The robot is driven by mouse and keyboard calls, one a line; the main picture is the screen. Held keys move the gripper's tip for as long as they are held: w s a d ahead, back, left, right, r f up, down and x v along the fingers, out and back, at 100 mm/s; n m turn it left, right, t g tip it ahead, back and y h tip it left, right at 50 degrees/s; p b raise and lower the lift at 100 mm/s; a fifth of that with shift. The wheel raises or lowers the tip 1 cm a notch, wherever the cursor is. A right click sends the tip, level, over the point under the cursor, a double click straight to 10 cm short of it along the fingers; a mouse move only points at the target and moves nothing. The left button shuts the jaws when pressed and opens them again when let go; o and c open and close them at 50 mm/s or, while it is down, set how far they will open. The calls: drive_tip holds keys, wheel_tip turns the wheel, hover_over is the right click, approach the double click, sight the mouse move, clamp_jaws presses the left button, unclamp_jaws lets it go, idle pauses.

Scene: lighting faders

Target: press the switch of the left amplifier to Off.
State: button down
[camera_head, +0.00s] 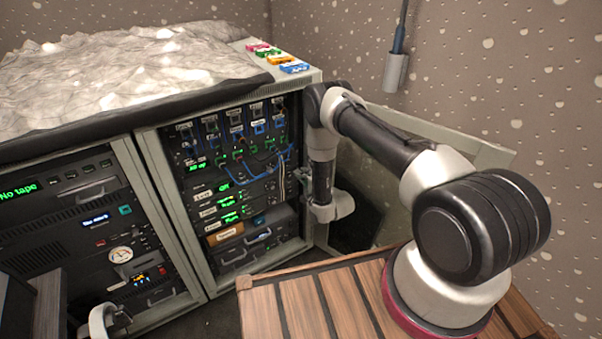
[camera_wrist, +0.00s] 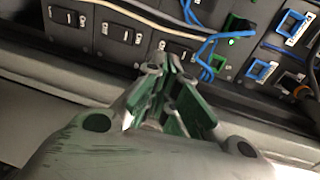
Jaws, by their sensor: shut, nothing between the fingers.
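My gripper (camera_wrist: 172,75) is shut and empty in the wrist view, its green-sided fingers pointing at a dark equipment panel. Black switches sit in a row there: one at the upper left (camera_wrist: 68,17), one beside it (camera_wrist: 121,33), and one (camera_wrist: 176,50) just beyond my fingertips. I cannot tell whether the fingers touch the panel. In the head view my arm reaches the right side of the right rack (camera_head: 146,165), and the fingers cannot be made out. I cannot tell which unit is the left amplifier; small labels and green displays (camera_head: 229,197) show in that rack.
Blue cables (camera_wrist: 205,45) and blue-framed sockets (camera_wrist: 262,70) lie close to my fingers. A left rack (camera_head: 130,165) stands beside the right one. A grey crumpled cover (camera_head: 120,70) and coloured blocks (camera_head: 280,58) lie on top. A wooden slatted surface (camera_head: 300,305) is in front.

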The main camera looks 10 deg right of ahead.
drive_tip(key=f+v, duration=0.2)
drive_tip(key=v, duration=0.6)
drive_tip(key=shift+s, duration=0.45)
drive_tip(key=shift+d, duration=0.1)
